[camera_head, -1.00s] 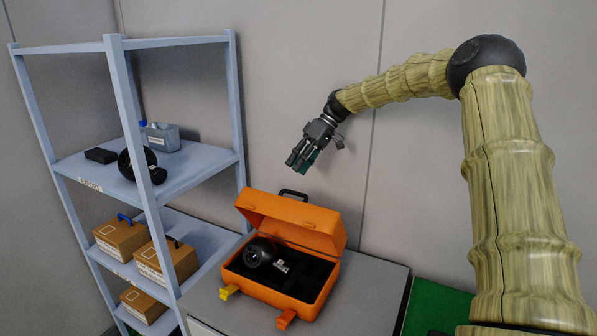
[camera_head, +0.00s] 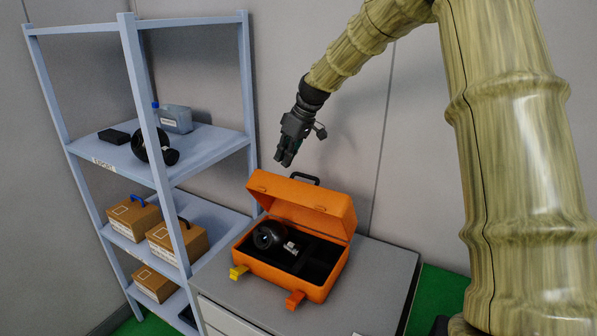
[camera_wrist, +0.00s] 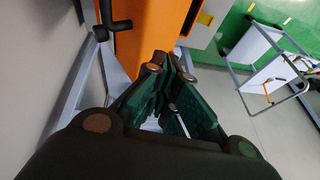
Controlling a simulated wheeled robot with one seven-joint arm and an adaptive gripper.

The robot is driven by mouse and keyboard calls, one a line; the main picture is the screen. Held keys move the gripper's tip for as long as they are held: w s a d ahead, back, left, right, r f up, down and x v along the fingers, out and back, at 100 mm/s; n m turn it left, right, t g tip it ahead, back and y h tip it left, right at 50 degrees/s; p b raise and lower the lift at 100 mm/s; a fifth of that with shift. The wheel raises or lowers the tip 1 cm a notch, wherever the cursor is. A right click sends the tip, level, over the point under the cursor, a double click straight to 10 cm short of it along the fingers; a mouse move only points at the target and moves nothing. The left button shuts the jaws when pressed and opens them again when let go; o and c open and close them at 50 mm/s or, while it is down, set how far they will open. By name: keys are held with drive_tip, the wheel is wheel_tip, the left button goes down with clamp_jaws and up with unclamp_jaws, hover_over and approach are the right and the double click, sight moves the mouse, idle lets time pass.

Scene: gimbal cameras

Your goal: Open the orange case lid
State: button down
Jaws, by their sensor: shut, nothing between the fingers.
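The orange case (camera_head: 290,282) stands on a grey cabinet with its lid (camera_head: 303,199) raised and tilted back. Inside its dark lining lie a round black camera (camera_head: 268,236) and a small light-coloured piece (camera_head: 291,248).
A grey-blue shelf (camera_head: 205,152) stands left of the case with brown boxes (camera_head: 178,240), a grey container (camera_head: 174,119) and black items. The grey cabinet top (camera_head: 378,280) is bare right of the case. A wall is close behind.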

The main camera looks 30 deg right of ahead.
drive_tip(key=shift+s+d+t+h, duration=0.2)
drive_tip(key=shift+s+t+h, duration=0.3)
drive_tip(key=shift+s+h, duration=0.25)
drive_tip(key=s+d+r+t+h, duration=0.2)
drive_tip(key=s+d+r+h, duration=0.1)
drive_tip(key=s+h, duration=0.1)
drive_tip(key=shift+p+x, duration=1.65)
drive_tip(key=shift+x, duration=3.45)
drive_tip(key=shift+w+d, duration=0.1)
drive_tip(key=shift+w, duration=0.05)
drive_tip(key=shift+w+d+r, duration=0.1)
drive_tip(key=shift+w+d, duration=0.25)
drive_tip(key=shift+d, duration=0.25)
drive_tip(key=shift+w+d, duration=0.35)
drive_tip(key=shift+d, duration=0.25)
drive_tip(key=shift+g+y, duration=0.4)
drive_tip(key=shift+y, duration=0.25)
drive_tip(key=shift+w+d+f+b, duration=0.35)
drive_tip(key=shift+w+d+f, duration=0.35)
drive_tip(key=shift+w+d, duration=1)
drive_tip(key=shift+w+d+f+b, duration=0.3)
drive_tip(key=shift+w+d+f, duration=0.5)
drive_tip(key=shift+d, duration=1.65)
drive_tip(key=shift+w+d+f+b, duration=0.35)
drive_tip(key=shift+w+d+f, duration=0.3)
drive_tip(key=shift+w+d, duration=1.05)
